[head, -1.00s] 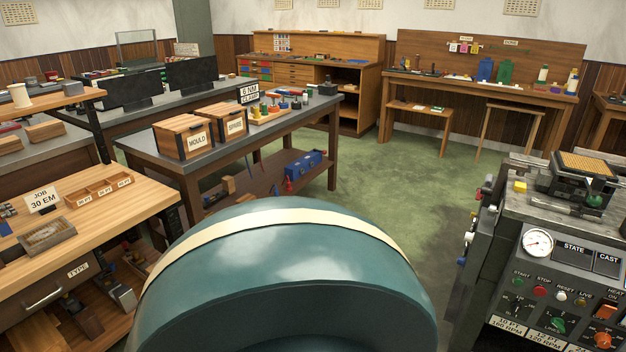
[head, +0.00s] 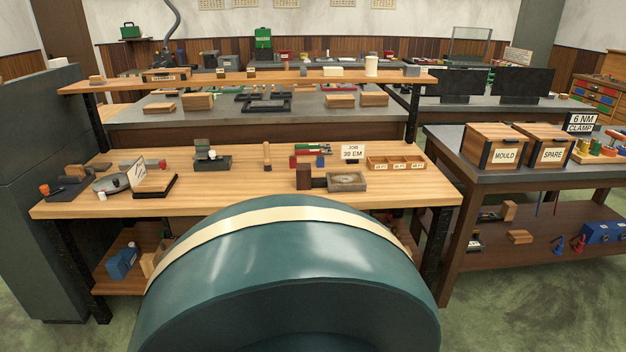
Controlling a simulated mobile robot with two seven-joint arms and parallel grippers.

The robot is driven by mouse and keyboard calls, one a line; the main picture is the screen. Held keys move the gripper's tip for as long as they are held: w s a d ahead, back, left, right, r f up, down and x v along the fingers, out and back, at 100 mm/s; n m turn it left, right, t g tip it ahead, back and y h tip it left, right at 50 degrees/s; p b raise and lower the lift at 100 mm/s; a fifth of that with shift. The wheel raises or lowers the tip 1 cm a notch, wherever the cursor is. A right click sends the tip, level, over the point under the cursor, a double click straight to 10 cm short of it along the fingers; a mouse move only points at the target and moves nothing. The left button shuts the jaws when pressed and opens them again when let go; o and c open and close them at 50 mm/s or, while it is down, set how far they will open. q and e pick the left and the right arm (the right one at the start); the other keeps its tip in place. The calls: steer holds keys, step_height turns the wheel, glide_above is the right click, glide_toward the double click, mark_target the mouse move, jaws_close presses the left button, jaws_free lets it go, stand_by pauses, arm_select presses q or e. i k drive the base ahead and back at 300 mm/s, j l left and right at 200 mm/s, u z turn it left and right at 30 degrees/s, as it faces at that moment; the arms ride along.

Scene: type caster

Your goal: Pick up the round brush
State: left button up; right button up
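A small brush-like item (head: 267,155) with a light wooden body stands on the wooden bench (head: 220,199), near its middle. It is too small to tell whether it is the round brush. I see no other item that I can clearly tell is a round brush. Neither of my grippers is in view. My own teal rounded body part hides the bottom middle of the view and some of the bench's front.
On the bench are a JOB 30 EM sign (head: 352,153), a three-part wooden tray (head: 396,163) and a grey tray (head: 347,182). A dark cabinet (head: 40,180) stands left. A side table (head: 470,176) with MOULD and SPARE boxes stands right, across a narrow gap.

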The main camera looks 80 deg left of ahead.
mark_target(267, 162)
steer(key=u, duration=2.5)
steer(key=i+l, duration=0.15)
steer(key=i, duration=0.35)
steer(key=i+l+u, duration=0.15)
steer(key=i, duration=0.35)
steer(key=i+l, duration=0.2)
steer(key=i, duration=0.3)
steer(key=i+l+u, duration=0.15)
steer(key=i, duration=0.35)
steer(key=i+l, duration=0.1)
steer(key=i, duration=0.4)
